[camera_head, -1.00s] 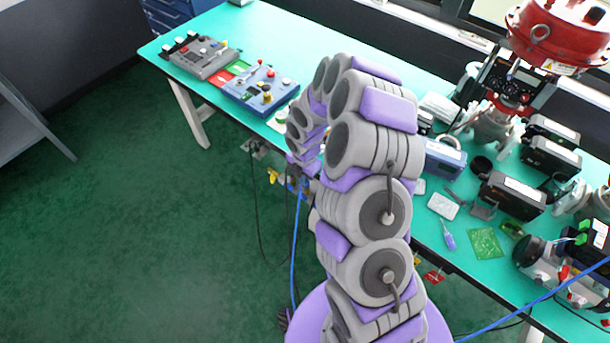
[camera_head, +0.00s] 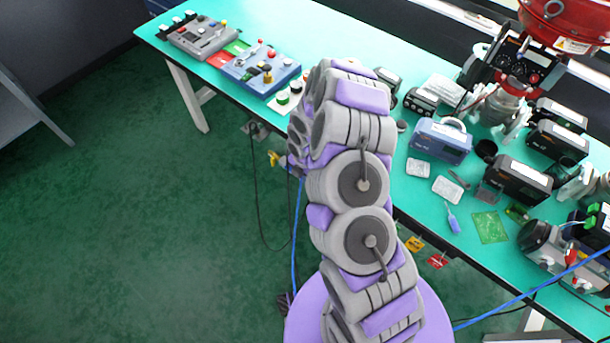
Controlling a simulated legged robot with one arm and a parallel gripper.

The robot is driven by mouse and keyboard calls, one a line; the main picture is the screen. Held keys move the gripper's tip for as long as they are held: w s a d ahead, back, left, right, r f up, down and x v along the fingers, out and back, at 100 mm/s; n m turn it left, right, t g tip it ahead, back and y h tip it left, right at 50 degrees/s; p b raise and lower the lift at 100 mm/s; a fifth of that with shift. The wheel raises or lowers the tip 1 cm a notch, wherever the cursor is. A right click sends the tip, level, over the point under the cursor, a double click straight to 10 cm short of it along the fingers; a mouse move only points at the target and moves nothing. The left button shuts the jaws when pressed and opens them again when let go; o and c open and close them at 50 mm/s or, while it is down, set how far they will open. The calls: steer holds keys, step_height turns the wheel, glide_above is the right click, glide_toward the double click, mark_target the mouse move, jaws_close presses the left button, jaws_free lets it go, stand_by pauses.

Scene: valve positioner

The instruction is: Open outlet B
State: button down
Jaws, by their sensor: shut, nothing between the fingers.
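A yellow valve handle (camera_head: 273,158) shows below the front edge of the table, just left of my arm. No label is readable, so I cannot tell whether it belongs to outlet B. My arm rises from the purple base and bends over the table's front edge, covering part of that edge. My gripper is hidden behind my own arm links, and its distance from the handle cannot be seen.
The teal table (camera_head: 335,40) carries a grey control box (camera_head: 203,40), a blue control box (camera_head: 261,72), a blue case (camera_head: 441,140) and a red actuator (camera_head: 565,20). Yellow (camera_head: 414,243) and red (camera_head: 437,261) tags hang below its edge. A blue cable (camera_head: 297,235) hangs by my arm. The green floor at left is clear.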

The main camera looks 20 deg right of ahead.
steer(key=shift+s+d+f+p, duration=0.15)
steer(key=shift+s+d+p, duration=0.25)
steer(key=shift+p, duration=0.4)
stand_by(0.4)
steer(key=shift+s+d+f+p, duration=0.2)
steer(key=shift+s+f+p, duration=0.25)
steer(key=shift+p, duration=0.25)
steer(key=shift+f, duration=0.1)
steer(key=shift+w, duration=0.15)
